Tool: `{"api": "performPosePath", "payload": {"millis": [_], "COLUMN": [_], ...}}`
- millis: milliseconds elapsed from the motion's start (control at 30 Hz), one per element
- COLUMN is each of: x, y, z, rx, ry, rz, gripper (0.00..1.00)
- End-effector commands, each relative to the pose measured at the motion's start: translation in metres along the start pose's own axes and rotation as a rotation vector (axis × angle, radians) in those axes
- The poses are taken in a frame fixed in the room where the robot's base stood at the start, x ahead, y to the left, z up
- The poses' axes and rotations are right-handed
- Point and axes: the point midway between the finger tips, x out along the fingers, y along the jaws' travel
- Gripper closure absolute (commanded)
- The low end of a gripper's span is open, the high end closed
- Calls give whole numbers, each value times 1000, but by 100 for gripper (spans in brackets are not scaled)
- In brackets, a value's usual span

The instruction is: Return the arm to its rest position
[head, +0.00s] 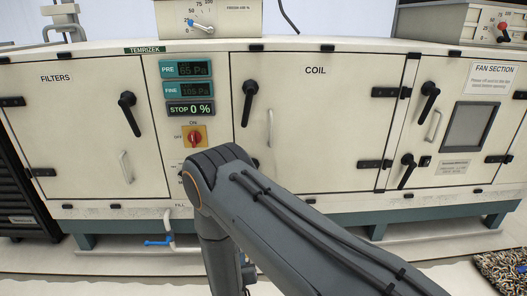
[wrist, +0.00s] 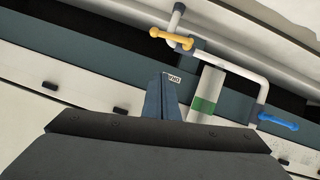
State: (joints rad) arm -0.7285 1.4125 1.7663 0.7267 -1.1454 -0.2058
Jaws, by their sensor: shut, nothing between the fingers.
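My gripper (wrist: 164,84) shows in the wrist view as two dark blue-grey fingers close together, shut with nothing between them. It points toward the lower edge of a cream cabinet, near white pipework. In the head view my arm reaches up from the bottom right, bends at an elbow in the middle, then drops down in front of the cabinet. My gripper is out of sight there. I cannot tell from these frames whether the fingertips touch anything.
The cream cabinet (head: 310,120) has black door handles and a red-yellow switch (head: 194,137) close behind my elbow. A pipe with a blue handle (head: 159,241) stands low, left of my forearm. The wrist view shows a yellow handle (wrist: 171,39). A speckled mat (head: 500,272) lies right.

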Motion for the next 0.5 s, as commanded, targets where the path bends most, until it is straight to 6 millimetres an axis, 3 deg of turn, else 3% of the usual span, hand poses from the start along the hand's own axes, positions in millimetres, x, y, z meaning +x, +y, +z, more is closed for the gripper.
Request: {"api": "performPosePath", "payload": {"millis": [267,500], "x": [-32,-93], "y": [-33,-48], "z": [-69,-121], "rx": [45,45], "ry": [-158,-329], "rz": [-153,-298], "gripper": [100,100]}}
